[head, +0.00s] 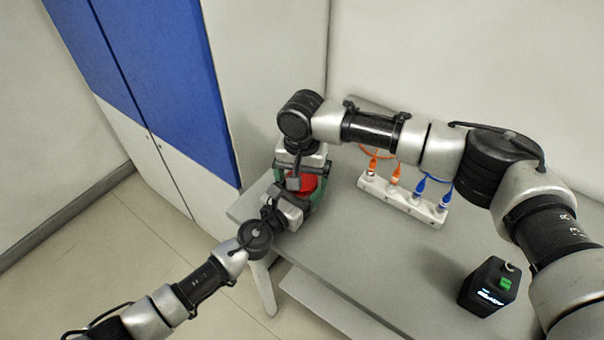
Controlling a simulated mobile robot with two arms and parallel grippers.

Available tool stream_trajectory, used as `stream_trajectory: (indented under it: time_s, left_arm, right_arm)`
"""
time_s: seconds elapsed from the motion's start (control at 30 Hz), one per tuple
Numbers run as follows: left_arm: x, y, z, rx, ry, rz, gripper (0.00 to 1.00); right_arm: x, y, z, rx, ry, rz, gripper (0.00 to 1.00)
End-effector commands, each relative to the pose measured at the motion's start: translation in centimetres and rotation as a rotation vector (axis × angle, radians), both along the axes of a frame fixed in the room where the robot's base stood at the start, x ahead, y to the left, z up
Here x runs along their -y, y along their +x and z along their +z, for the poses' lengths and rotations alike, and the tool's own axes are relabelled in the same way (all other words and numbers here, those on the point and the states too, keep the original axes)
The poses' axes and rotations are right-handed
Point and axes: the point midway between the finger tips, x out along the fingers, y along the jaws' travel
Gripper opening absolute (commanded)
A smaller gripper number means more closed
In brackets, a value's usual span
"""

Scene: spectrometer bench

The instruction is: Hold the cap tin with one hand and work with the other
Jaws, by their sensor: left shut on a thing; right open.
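The cap tin appears to be the red round thing (304,184) at the left end of the grey bench, partly hidden by both grippers. My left gripper (287,205) reaches it from the lower left and is shut, apparently on the tin's near side; the contact itself is hard to see. My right gripper (301,172) points down over the red thing and is open, its fingers around or just above it. I cannot tell whether they touch it. Green parts show on both sides of the red thing.
A black box (483,290) with a lit display and a green piece on top stands at the right. The bench middle (370,250) is clear. A blue and white cabinet (160,70) stands at the left.

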Motion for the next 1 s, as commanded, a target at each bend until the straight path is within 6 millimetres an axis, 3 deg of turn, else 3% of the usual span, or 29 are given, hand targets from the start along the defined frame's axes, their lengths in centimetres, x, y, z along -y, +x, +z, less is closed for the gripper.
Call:
stream_trajectory:
  time_s: [0.3, 0.77, 0.87, 1.0]
  left_arm:
    - [0.0, 0.0, -0.1, -0.002, 0.001, 0.000, 0.08]
    - [0.0, 0.0, -0.1, -0.002, 0.001, 0.000, 0.08]
    - [0.0, 0.0, -0.1, -0.001, 0.001, 0.000, 0.08]
    - [0.0, 0.0, -0.1, -0.001, 0.001, 0.000, 0.08]
  right_arm:
    - [0.0, 0.0, 3.9, 0.001, 0.002, 0.000, 0.94]
    - [-0.3, -0.1, 7.2, 0.000, 0.004, 0.006, 0.94]
    - [-0.1, 0.0, 7.4, -0.001, 0.002, 0.002, 0.94]
    - [0.0, 0.0, 6.0, -0.002, -0.001, 0.001, 0.94]
